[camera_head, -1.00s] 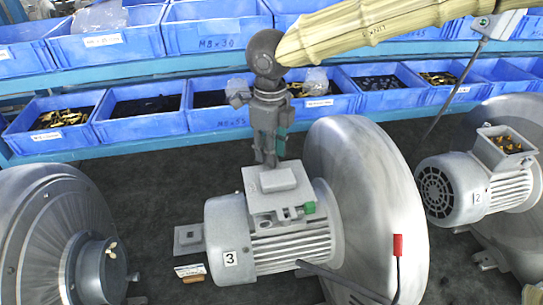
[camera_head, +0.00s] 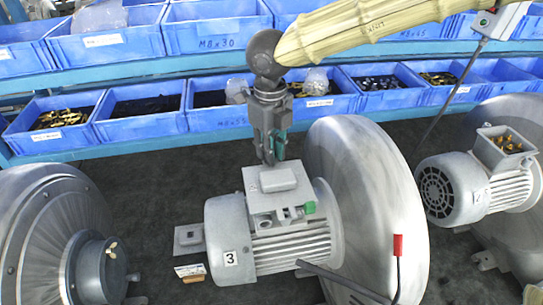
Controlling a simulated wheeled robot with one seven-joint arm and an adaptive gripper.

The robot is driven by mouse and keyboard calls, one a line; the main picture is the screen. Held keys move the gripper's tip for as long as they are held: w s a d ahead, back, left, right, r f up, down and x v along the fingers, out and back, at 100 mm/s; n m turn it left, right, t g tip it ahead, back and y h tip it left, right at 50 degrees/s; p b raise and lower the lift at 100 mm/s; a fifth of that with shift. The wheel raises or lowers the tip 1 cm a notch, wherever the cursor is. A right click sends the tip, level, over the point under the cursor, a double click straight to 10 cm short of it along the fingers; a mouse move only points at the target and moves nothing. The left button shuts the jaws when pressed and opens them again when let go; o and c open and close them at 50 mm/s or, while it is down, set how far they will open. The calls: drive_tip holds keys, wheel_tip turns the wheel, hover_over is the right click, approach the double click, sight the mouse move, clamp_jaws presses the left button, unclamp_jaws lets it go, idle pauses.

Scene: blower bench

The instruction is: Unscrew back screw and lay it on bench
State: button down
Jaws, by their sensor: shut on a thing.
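My gripper (camera_head: 272,160) hangs down from above at the back edge of the grey terminal box (camera_head: 277,190) on top of the blower motor marked 3 (camera_head: 268,245). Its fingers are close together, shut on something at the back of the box. The back screw cannot be made out; the fingers and the box lid hide it. The dark bench (camera_head: 150,205) spreads around the motor.
A large silver blower housing (camera_head: 365,205) stands right of the motor. Motor 2 (camera_head: 465,190) is farther right, another blower (camera_head: 60,235) at left. A red-handled tool (camera_head: 398,246) stands in front. Blue bins (camera_head: 140,115) line the back.

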drive_tip(key=n, duration=0.6)
drive_tip(key=shift+n, duration=0.4)
drive_tip(key=n, duration=1.1)
drive_tip(key=shift+n, duration=0.4)
drive_tip(key=n, duration=0.6)
drive_tip(key=c, duration=1.6)
unclamp_jaws()
drive_tip(key=shift+c, duration=0.2)
